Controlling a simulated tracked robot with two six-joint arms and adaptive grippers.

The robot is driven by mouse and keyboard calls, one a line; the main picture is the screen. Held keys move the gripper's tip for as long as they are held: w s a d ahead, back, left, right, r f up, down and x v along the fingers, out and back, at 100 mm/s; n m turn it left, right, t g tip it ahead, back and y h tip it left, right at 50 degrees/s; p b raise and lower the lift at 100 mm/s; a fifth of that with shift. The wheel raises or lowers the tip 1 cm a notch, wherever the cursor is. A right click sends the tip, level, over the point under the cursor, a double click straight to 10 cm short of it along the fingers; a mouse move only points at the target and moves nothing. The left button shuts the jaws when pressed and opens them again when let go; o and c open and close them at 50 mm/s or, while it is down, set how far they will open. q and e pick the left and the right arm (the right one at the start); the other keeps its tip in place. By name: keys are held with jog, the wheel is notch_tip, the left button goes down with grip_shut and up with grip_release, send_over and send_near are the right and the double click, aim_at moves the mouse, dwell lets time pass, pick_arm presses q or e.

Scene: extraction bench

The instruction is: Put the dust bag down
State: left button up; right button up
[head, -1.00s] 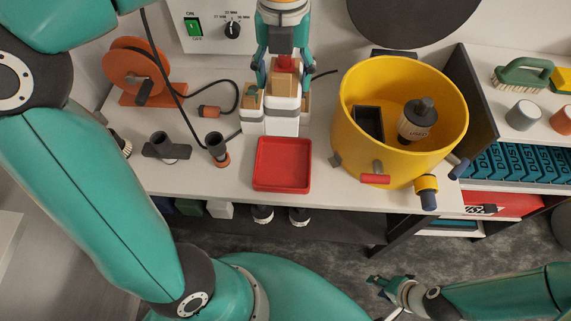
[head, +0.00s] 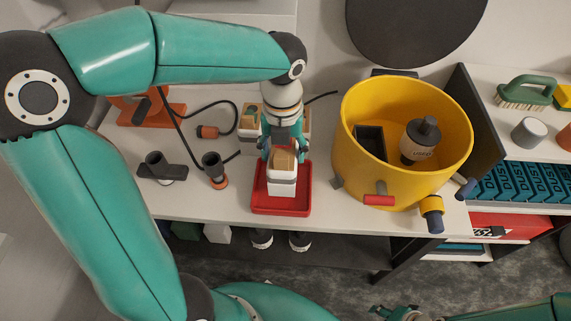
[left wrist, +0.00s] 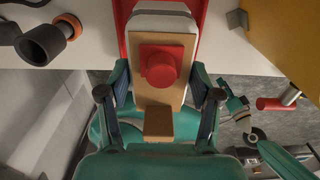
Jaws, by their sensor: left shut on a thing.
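The dust bag (head: 284,181) is a white block-like bag with a tan card collar; its red cap faces the camera in the left wrist view (left wrist: 159,67). My left gripper (head: 285,154) is shut on it, with one finger on each side. The bag is upright over the red tray (head: 262,207). I cannot tell whether its bottom touches the tray floor. My right gripper (head: 392,312) is low at the bottom edge, away from the bench, partly cut off; its jaw opening is unclear.
A yellow tub (head: 356,98) with a motor unit (head: 419,142) inside stands close to the right of the tray. A dark nozzle (head: 213,166) and a black fitting (head: 158,167) stand to the left. More dust bags, partly hidden, stand behind my left gripper.

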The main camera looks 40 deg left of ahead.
aim_at(282, 153)
pick_arm(q)
jog(key=shift+f+b, duration=0.35)
jog(key=shift+f, duration=1.75)
jog(key=shift+f, duration=0.1)
jog(key=o, duration=1.6)
notch_tip(282, 153, up, 12)
jog(key=shift+r+p, duration=0.15)
jog(key=shift+p, duration=0.95)
jog(key=shift+s, duration=0.1)
